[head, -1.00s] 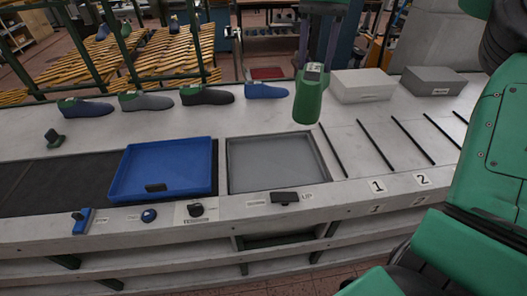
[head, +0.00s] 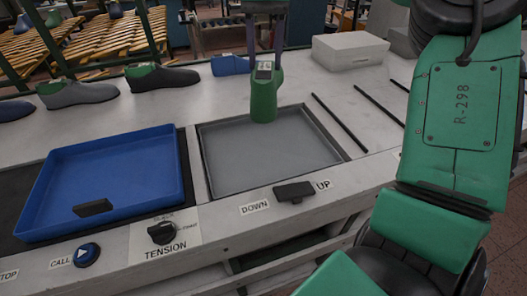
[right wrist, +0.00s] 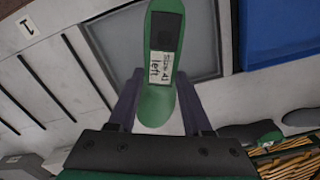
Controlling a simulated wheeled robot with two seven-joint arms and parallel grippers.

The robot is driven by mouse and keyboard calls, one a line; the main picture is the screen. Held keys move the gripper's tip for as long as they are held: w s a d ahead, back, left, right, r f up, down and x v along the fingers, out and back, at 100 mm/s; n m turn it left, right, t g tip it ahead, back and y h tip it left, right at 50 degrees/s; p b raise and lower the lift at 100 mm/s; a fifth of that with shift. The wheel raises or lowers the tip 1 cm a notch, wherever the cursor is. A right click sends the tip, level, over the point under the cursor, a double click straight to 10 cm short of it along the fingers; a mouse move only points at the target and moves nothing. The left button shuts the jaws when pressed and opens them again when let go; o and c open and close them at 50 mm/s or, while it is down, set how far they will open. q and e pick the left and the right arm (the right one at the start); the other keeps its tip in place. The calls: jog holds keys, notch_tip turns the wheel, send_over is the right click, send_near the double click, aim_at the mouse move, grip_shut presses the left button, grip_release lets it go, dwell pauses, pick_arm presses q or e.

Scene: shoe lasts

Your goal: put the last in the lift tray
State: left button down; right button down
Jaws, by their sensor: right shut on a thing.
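The last (head: 264,98) is a green foot shape with a pale label; in the right wrist view (right wrist: 158,103) the label reads size 41, left. My right gripper (head: 265,50) is shut on it and holds it lengthwise up and down; its fingers also show in the right wrist view (right wrist: 160,78). In the head view the last's lower end overlaps the back edge of the lift tray (head: 240,170). This shallow grey tray is empty and set in the bench. How high the last hangs is hard to tell. My left gripper is not in view.
A blue tray (head: 60,218) stands left of the lift tray. An UP/DOWN switch (head: 293,192) and a tension knob (head: 162,233) sit on the front edge. Shoes (head: 162,77) line the back left. A pale box (head: 350,52) stands at the back right.

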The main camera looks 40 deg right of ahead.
notch_tip(320, 180, down, 20)
dwell(0.3)
jog(key=shift+c, duration=1.6)
grip_release()
jog(key=shift+s, duration=0.15)
jog(key=shift+a, duration=0.1)
jog(key=shift+r, duration=0.1)
notch_tip(320, 180, up, 12)
jog(key=shift+f, duration=0.1)
